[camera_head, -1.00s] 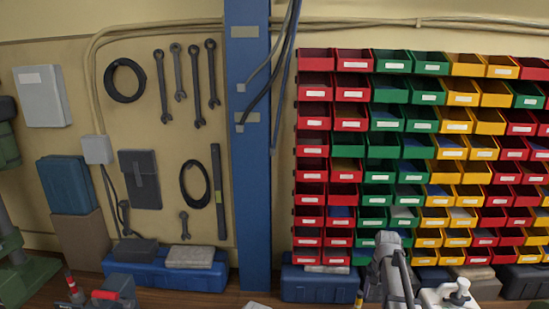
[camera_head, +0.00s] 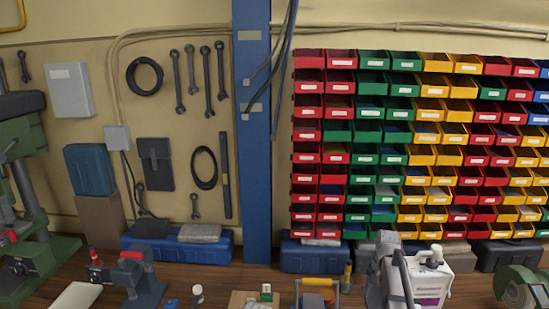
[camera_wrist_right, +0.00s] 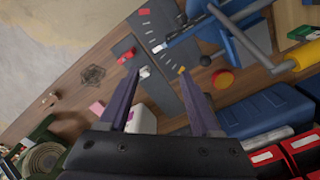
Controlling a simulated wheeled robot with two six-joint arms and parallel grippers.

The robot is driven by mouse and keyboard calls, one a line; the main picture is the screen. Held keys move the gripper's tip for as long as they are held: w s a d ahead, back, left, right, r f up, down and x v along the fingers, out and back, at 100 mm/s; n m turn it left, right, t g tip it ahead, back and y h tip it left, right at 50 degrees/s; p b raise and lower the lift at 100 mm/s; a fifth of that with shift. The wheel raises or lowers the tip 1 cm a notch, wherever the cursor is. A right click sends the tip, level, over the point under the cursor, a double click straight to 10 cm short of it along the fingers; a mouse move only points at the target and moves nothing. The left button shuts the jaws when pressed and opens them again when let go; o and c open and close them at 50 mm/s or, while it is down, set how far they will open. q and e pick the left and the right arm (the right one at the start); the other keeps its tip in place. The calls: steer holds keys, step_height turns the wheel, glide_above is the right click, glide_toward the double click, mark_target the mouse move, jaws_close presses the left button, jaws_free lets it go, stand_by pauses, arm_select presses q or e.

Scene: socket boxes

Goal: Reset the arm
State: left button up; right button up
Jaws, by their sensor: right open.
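My right gripper (camera_head: 392,272) is grey and shows at the lower right of the head view, upright in front of the bins. In the right wrist view its two dark fingers (camera_wrist_right: 159,75) are spread apart with nothing held between them. Beyond the fingertips lie a wooden bench top (camera_wrist_right: 70,98) and a dark grey flat piece (camera_wrist_right: 160,40). My left gripper is in neither view.
Rows of red, green and yellow bins (camera_head: 366,131) cover the wall behind. A blue post (camera_head: 256,150) stands mid-picture. A green machine (camera_head: 28,180) is at the left, a white box (camera_head: 432,280) beside my right gripper, and a red-handled vise (camera_head: 132,275) at lower left.

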steer(key=s+a+f+n+b, duration=0.4)
steer(key=s+a, duration=0.4)
steer(key=a, duration=0.1)
steer(key=s+a+f+n+b, duration=0.3)
steer(key=s+a+n, duration=0.1)
steer(key=s+a, duration=0.5)
steer(key=s+a+f+n+h+b, duration=0.1)
steer(key=s+a+f+n+b, duration=0.3)
steer(key=s+a, duration=0.4)
steer(key=shift+s+a+f+b, duration=0.2)
steer(key=shift+a+f+b, duration=0.15)
steer(key=shift+a, duration=0.3)
